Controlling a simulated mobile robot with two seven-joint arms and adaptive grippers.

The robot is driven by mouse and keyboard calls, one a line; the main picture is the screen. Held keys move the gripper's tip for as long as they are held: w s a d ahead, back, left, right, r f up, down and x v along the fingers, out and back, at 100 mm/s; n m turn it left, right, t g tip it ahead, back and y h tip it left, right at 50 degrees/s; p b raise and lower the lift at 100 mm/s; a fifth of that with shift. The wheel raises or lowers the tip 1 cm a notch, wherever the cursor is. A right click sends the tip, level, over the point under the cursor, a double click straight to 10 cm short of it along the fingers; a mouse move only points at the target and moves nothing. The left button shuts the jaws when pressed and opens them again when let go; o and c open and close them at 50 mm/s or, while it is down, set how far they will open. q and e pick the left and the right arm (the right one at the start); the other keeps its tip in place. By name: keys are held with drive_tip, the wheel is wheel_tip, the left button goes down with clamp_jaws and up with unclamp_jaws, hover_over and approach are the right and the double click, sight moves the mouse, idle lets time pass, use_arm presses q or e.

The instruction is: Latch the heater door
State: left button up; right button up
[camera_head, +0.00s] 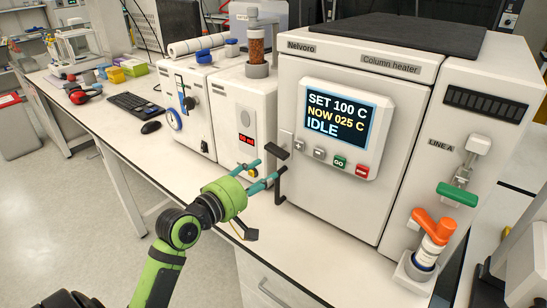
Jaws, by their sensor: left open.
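The column heater (330,190) is a white box on the bench, with a blue display reading SET 100 C, NOW 025 C, IDLE. Its front door looks closed or nearly so; I cannot tell whether it is fully flush. A dark lever (277,150) sticks out at the door's left edge, with a dark upright handle (280,187) below it. My left gripper (271,167) is open, its two teal fingers pointing at this edge. The fingertips are between the lever and the handle in the picture, close to both. Contact cannot be told. My right gripper is not in view.
A white unit with a red readout (246,137) stands left of the heater. An orange-handled valve (434,227) and a green-handled valve (458,194) are on the right. A mouse (151,127) and keyboard (135,105) lie farther left.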

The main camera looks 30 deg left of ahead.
sight(274, 152)
use_arm(q)
drive_tip(key=shift+n+t+y, duration=0.3)
drive_tip(key=shift+n+t, duration=0.2)
drive_tip(key=shift+n, duration=0.2)
drive_tip(key=w, duration=0.2)
drive_tip(key=w+r+p, duration=0.1)
drive_tip(key=w, duration=0.2)
drive_tip(key=w+a+r, duration=0.1)
drive_tip(key=w, duration=0.1)
drive_tip(key=shift+w+r+p, duration=0.2)
drive_tip(key=shift+p, duration=0.2)
clamp_jaws()
